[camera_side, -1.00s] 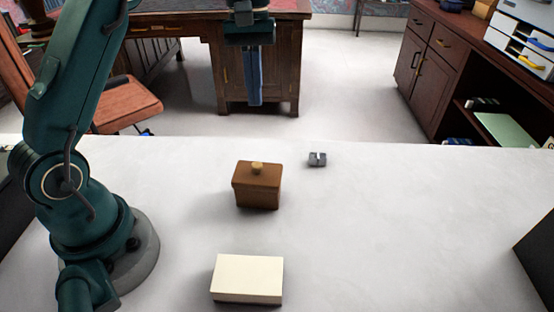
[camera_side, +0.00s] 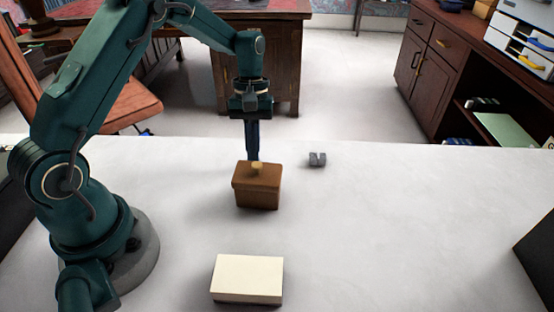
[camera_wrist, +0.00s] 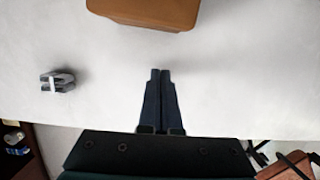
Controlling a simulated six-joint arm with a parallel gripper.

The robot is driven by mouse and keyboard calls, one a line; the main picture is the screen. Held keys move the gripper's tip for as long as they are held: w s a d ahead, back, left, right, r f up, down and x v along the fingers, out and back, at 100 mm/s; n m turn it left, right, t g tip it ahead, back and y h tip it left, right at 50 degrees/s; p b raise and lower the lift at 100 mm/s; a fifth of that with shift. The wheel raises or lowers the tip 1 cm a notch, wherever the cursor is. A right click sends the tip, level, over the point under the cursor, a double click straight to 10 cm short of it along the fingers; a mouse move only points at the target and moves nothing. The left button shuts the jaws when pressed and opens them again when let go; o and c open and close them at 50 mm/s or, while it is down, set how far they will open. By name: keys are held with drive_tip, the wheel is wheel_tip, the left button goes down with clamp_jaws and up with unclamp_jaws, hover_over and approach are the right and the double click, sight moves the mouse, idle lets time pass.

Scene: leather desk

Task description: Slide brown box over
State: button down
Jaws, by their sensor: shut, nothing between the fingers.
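The brown box (camera_side: 257,188) stands upright on the pale tabletop, with a small tan knob (camera_side: 257,167) on its lid. In the wrist view the brown box (camera_wrist: 150,10) is cut off by the top edge. My gripper (camera_side: 253,157) points down at the far side of the box, its fingertips partly hidden behind the lid. In the wrist view my gripper (camera_wrist: 160,72) has its fingers together and empty, with bare table between the tips and the box.
A cream block (camera_side: 247,277) lies on the table nearer the camera than the box. A small grey object (camera_side: 317,159) sits to the right of my gripper, and it also shows in the wrist view (camera_wrist: 58,81). The tabletop (camera_side: 390,220) right of the box is clear.

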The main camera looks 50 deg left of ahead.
sight(251, 165)
drive_tip(key=shift+s+d+r, duration=0.15)
drive_tip(key=shift+s+d, duration=0.95)
drive_tip(key=shift+d, duration=0.1)
drive_tip(key=shift+s+d, duration=0.2)
drive_tip(key=shift+s, duration=0.05)
drive_tip(key=s+d, duration=0.7)
drive_tip(key=d, duration=0.1)
drive_tip(key=shift+s, duration=0.4)
drive_tip(key=shift+w, duration=0.1)
